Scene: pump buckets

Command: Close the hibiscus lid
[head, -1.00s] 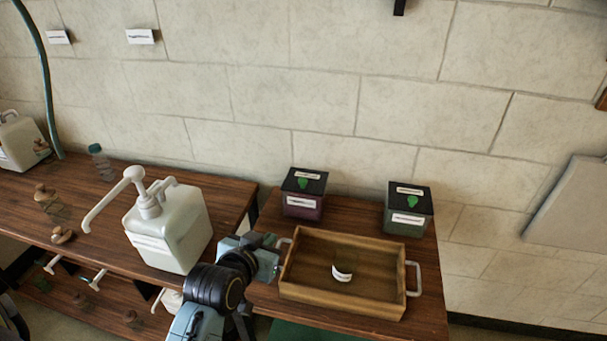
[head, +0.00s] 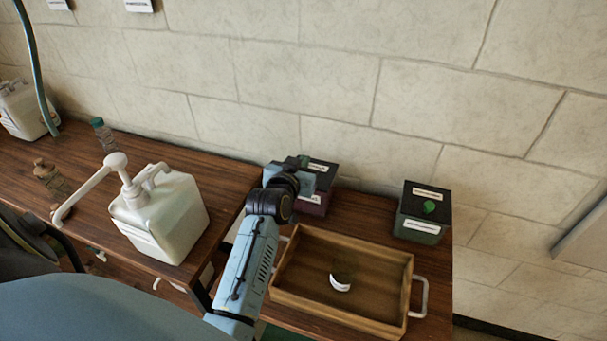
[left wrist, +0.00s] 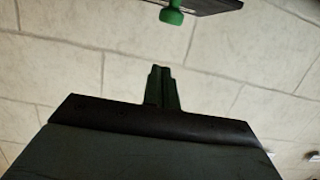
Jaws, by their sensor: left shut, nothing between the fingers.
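A maroon box (head: 311,203) with a dark top stands at the back of the right table; its label is too small to read. My left gripper (head: 302,162) is at its top and hides much of it. In the left wrist view the gripper's fingers (left wrist: 163,88) are shut with nothing between them. A green knob (left wrist: 172,15) on a dark lid (left wrist: 212,5) shows above the fingertips, apart from them. I cannot tell how far the lid is open. A grey-green box (head: 418,228) with a dark top and green knob stands to the right. My right gripper is not in view.
A wooden tray (head: 296,303) with a small labelled jar (head: 340,280) in it lies in front of the boxes. A white pump bucket (head: 160,222) stands on the left table. The stone wall (head: 330,80) is close behind. There is bare table between the boxes.

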